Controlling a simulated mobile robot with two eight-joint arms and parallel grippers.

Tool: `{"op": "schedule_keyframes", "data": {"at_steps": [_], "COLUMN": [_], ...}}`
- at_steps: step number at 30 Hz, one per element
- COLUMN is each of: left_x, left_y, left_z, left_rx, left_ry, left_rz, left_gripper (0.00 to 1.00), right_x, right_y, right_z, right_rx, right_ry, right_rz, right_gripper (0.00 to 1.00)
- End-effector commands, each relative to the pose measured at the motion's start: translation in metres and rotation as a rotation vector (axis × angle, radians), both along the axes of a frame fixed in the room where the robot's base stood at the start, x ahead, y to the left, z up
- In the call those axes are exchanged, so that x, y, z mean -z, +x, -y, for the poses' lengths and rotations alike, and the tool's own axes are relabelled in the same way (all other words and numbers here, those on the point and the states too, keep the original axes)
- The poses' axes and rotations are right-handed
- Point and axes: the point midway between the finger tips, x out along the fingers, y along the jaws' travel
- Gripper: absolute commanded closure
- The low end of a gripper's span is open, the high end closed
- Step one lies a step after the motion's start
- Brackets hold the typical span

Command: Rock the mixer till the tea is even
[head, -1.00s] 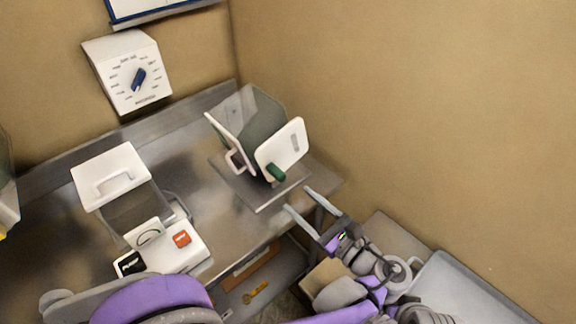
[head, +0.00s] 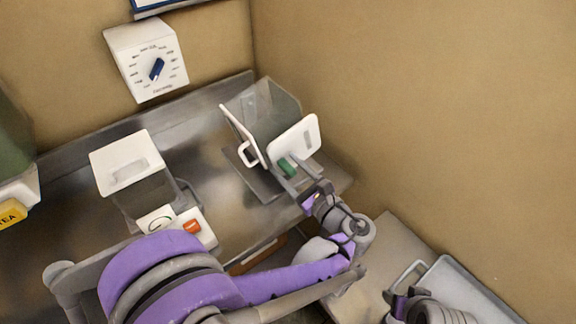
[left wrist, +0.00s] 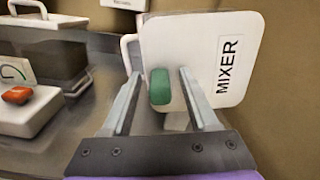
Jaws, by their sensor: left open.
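The mixer (head: 265,108) stands at the right end of the steel counter, a clear-sided box with white end plates. Its front plate, marked MIXER (left wrist: 225,70), faces my left gripper. A green handle (head: 287,167) sticks out of that plate; it also shows in the left wrist view (left wrist: 160,87). My left gripper (head: 283,178) is open, its fingertips on either side of the handle in the wrist view (left wrist: 160,75), nearer the left finger. Whether they touch it is unclear. The tea's evenness cannot be made out. Part of my right arm (head: 430,312) shows at the lower right; its jaws are unclear.
A white-lidded container (head: 125,160) with an orange button (head: 192,226) stands left on the counter (head: 215,140). A white dial box (head: 146,60) hangs on the wall. A yellow TEA label (head: 12,214) shows at the left edge. A grey tray (head: 465,290) lies lower right.

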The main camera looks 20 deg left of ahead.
Motion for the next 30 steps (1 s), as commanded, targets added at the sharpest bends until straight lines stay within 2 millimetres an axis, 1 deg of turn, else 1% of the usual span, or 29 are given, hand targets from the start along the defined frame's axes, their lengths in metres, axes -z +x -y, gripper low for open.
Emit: {"op": "schedule_keyframes", "data": {"at_steps": [8,9,14,18,19,30], "left_x": [0.0004,0.0004,0.0004,0.0004,0.0003,0.0002], "left_y": [0.0014,0.0013,0.0012,0.0012,0.0013,0.0012], "left_z": [-0.0021,-0.002,-0.0019,-0.0019,-0.0018,-0.0017], "left_rx": [0.0,0.0,0.0,0.0,0.0,0.0], "left_ry": [0.0,0.0,0.0,0.0,0.0,0.0], "left_rz": [0.0,0.0,0.0,0.0,0.0,0.0], "left_gripper": [0.4,0.42,0.71,0.96,1.0,1.0], "right_x": [-0.0002,-0.0001,-0.0002,-0.0002,-0.0002,-0.0002], "right_y": [0.0,0.0,0.0,0.0,0.0,0.0], "right_z": [0.0,0.0,0.0,0.0,0.0,0.0], "right_rx": [0.0,0.0,0.0,0.0,0.0,0.0], "right_ry": [0.0,0.0,0.0,0.0,0.0,0.0], "right_rz": [0.0,0.0,0.0,0.0,0.0,0.0], "right_gripper": [0.4,0.4,0.4,0.4,0.4,0.4]}}
